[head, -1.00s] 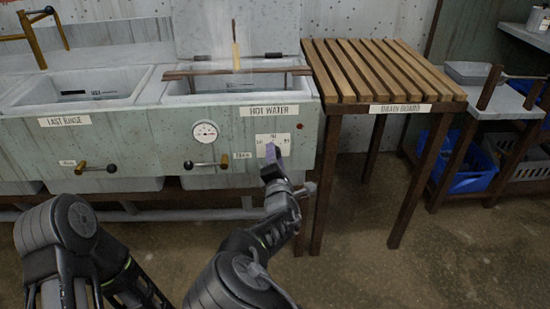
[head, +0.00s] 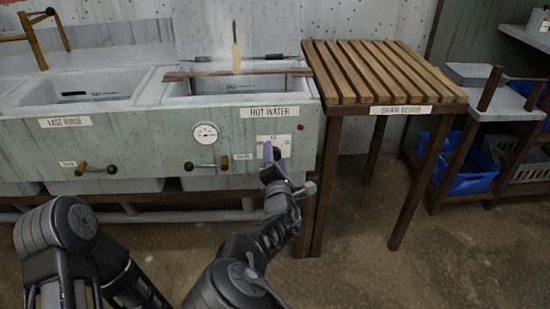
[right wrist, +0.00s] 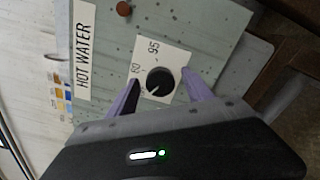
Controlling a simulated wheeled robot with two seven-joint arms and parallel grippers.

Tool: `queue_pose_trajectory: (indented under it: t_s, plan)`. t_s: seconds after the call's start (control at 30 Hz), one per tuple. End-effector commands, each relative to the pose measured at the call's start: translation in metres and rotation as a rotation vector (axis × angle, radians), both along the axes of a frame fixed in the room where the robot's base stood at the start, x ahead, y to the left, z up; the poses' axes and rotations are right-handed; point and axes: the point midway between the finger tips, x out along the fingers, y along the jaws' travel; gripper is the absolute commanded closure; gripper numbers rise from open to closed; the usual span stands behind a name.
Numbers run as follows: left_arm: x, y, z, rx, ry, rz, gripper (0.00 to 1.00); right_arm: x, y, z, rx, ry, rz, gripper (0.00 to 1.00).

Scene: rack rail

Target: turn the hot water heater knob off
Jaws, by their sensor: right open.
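The hot water heater knob (right wrist: 160,81) is a round black dial with a white pointer line on a white plate (right wrist: 163,58) in the right wrist view. The pointer is angled toward the lower left of that picture. In the head view the plate (head: 283,139) is below the HOT WATER label (head: 269,112), and my right gripper hides the knob. My right gripper (right wrist: 158,88) is open, with one purple finger on each side of the knob. I cannot tell whether the fingers touch it. My left arm shows at the lower left, but its gripper is not in view.
A round gauge (head: 205,133) and a valve lever with a black handle (head: 206,167) are left of the plate. The wooden drain board (head: 385,75) stands close on the right, its legs beside my right arm. The floor in front is clear.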

Motion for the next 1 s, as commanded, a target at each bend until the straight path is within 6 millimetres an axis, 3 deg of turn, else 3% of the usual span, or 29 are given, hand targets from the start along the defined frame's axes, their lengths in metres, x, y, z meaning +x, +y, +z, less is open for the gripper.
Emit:
queue_pose_trajectory:
  t_s: [0.27,0.7,1.0]
  plan:
    - [0.000,0.000,0.001,0.000,0.001,0.000,0.64,-0.005,0.000,0.000,0.000,0.000,0.000,0.41]
    - [-0.003,-0.003,0.014,-0.005,0.006,-0.008,0.64,-0.068,0.001,0.001,0.000,0.001,0.001,0.41]
    - [-0.004,-0.004,0.014,-0.006,0.006,-0.009,0.64,-0.078,0.000,0.000,0.000,0.000,0.000,0.41]
